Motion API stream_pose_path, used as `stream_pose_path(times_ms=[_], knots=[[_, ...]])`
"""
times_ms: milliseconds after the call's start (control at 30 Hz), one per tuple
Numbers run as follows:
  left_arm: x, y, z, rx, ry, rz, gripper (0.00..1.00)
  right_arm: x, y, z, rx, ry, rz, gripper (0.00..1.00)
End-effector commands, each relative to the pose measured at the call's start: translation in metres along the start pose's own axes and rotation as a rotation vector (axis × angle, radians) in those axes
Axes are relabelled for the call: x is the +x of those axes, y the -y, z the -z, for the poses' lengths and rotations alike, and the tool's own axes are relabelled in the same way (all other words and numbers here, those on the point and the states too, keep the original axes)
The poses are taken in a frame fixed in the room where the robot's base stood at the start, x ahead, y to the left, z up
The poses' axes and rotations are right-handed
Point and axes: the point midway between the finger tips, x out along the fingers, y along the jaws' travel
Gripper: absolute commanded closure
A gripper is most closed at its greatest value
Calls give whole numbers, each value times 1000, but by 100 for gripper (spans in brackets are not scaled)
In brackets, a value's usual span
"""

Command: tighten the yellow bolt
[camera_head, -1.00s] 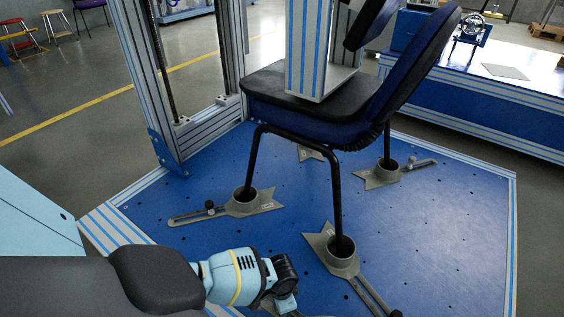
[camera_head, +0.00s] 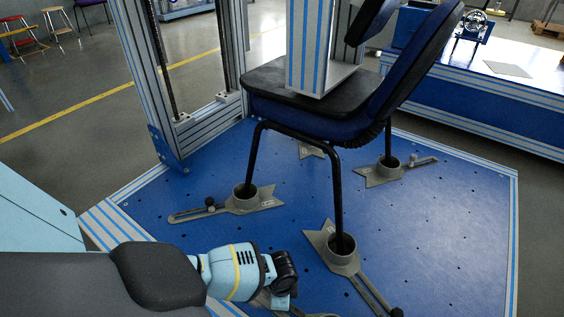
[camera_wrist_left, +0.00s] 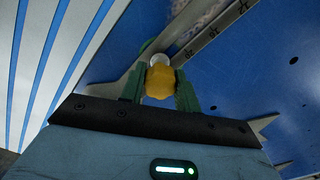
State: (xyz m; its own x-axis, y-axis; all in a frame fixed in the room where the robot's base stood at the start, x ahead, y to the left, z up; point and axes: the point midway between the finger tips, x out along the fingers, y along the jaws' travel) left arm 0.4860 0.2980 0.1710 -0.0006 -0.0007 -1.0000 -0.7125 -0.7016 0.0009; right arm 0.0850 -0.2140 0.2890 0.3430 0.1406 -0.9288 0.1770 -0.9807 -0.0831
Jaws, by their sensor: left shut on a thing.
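The yellow bolt (camera_wrist_left: 160,82) shows in the left wrist view, with a round silver end just above it. My left gripper (camera_wrist_left: 159,88) has its two green fingers on either side of the bolt and is shut on it. A grey slotted bracket (camera_wrist_left: 215,28) runs past the bolt toward the upper right. In the head view my left arm comes in from the lower left, and its wrist (camera_head: 240,272) is low over the blue plate near the front edge. The fingers and the bolt cannot be made out there. My right gripper is in neither view.
A dark blue chair (camera_head: 310,112) stands on the blue base plate (camera_head: 430,240), its legs in grey cup clamps such as the near one (camera_head: 340,262). A striped metal frame (camera_head: 165,100) rises behind. The plate's right part is clear.

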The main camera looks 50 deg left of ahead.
Motion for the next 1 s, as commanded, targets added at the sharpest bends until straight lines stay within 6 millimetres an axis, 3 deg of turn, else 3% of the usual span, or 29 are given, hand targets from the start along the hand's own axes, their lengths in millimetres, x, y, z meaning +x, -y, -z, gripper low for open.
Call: stream_pose_path(times_ms=[33, 67, 200, 467, 800, 1000], knots=[[-1, 1, 0, -1, -2, 3, 92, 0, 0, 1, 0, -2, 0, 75], [-1, 1, 0, -2, -2, 3, 66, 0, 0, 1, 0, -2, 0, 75], [0, 1, 0, -3, -1, 2, 47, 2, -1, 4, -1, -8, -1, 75], [0, 0, 0, -8, -1, 0, 47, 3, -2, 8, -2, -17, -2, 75], [-2, 0, 1, -317, -2, -1, 47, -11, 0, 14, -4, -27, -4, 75], [0, 0, 0, -357, 0, 0, 47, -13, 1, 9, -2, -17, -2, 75]])
